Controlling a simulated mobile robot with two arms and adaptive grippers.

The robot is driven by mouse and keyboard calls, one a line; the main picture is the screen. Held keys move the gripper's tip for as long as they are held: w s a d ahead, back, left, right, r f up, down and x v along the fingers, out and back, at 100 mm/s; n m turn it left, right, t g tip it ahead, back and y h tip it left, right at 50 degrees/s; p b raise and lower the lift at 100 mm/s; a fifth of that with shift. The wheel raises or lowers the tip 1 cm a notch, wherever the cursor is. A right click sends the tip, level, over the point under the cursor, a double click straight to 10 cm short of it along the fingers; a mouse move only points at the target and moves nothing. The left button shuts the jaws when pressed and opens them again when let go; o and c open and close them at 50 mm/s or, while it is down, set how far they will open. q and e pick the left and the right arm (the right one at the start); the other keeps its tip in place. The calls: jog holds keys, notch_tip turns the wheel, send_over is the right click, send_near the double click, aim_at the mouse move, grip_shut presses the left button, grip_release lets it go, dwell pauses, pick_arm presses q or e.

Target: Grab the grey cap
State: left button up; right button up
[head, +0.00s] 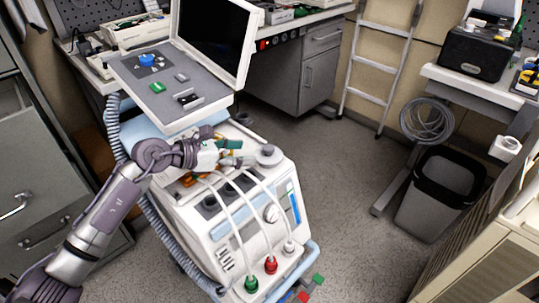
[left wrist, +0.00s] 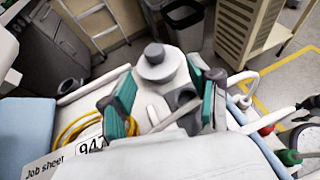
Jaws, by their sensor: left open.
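The grey cap (head: 268,153) is a round grey piece on the top right edge of the white pump cart (head: 228,222). In the left wrist view the grey cap (left wrist: 157,64) shows as a stepped disc with a small knob, just beyond the fingertips. My left gripper (head: 243,152) reaches in from the left, close beside the cap. Its teal-padded fingers (left wrist: 160,85) are spread apart, with no cap held between them. Whether either finger touches the cap I cannot tell. My right gripper is not in view.
A raised panel (head: 195,85) with a blue knob (head: 151,60) and a dark screen (head: 213,38) stand behind my left gripper. White tubes (head: 245,205) run down the cart front to green and red fittings. A bin (head: 447,185) stands right, beyond open floor.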

aim_at(264, 149)
pick_arm(q)
jog(key=x, duration=0.7)
jog(key=shift+w, duration=0.45)
jog(key=c, duration=1.1)
